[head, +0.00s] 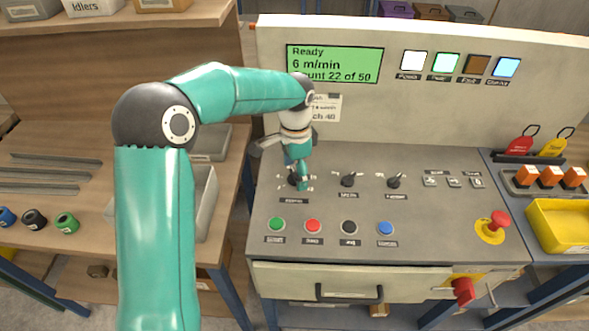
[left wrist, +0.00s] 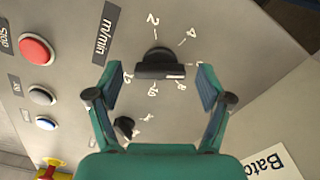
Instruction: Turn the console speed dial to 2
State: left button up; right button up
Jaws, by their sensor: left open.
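The speed dial (left wrist: 160,66) is a black bar knob with a white mark near one end. Numbers are printed around it, with 2 and 4 above it in the left wrist view, and a "m/min" label is beside it. My left gripper (left wrist: 160,84) is open, with one finger on each side of the knob and a gap on both sides. In the head view my left gripper (head: 297,186) points down over the leftmost dial and partly hides it. The green display (head: 334,63) reads "Ready", "6 m/min" and a count of 22 of 50. My right gripper is not in view.
Two similar switches (head: 348,180) (head: 394,182) stand right of the dial. A row of push buttons (head: 312,227) lies in front, with a red emergency stop (head: 499,220) at the right. A paper batch card (head: 325,107) is on the back panel.

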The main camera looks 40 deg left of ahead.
pick_arm(q)
jog(key=shift+c, duration=0.2)
jog(key=c, duration=1.1)
jog(key=shift+s+a, duration=0.1)
jog(key=shift+a, duration=0.05)
